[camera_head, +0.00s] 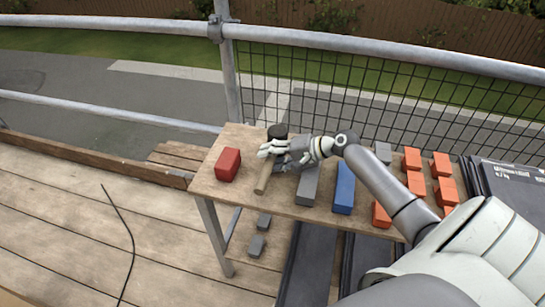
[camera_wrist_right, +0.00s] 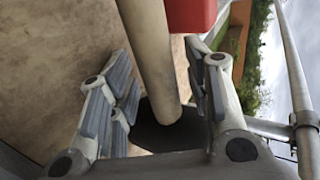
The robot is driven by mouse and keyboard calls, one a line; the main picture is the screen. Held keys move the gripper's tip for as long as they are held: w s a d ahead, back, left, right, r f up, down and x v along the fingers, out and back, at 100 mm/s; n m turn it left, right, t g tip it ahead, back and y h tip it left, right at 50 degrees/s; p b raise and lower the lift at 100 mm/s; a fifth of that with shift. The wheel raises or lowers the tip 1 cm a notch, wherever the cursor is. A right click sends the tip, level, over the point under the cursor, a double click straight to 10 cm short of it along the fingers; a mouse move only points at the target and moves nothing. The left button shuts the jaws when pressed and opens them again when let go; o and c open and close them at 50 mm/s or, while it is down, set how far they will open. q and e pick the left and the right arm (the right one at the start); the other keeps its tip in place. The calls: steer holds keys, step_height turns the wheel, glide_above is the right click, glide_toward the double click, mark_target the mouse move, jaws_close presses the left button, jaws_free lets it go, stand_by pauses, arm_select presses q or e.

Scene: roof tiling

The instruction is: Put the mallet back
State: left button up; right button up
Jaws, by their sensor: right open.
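The mallet has a black head (camera_head: 277,131) and a pale wooden handle (camera_head: 264,177). It is at the left part of the wooden table (camera_head: 236,140), its handle pointing towards the front edge. My right gripper (camera_head: 272,157) is at the mallet, just below the head. In the right wrist view the open fingers (camera_wrist_right: 158,60) stand on either side of the handle (camera_wrist_right: 148,45), with a gap on both sides. The black head (camera_wrist_right: 160,132) is close to the palm there. My left gripper is not in view.
A red block (camera_head: 228,164) is left of the mallet and also shows in the wrist view (camera_wrist_right: 192,14). A grey block (camera_head: 308,186), a blue block (camera_head: 344,187) and several orange blocks (camera_head: 415,182) are to the right. Scaffold rails (camera_head: 380,48) and mesh stand behind.

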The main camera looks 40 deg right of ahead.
steer(key=shift+r, duration=0.15)
steer(key=v, duration=1.2)
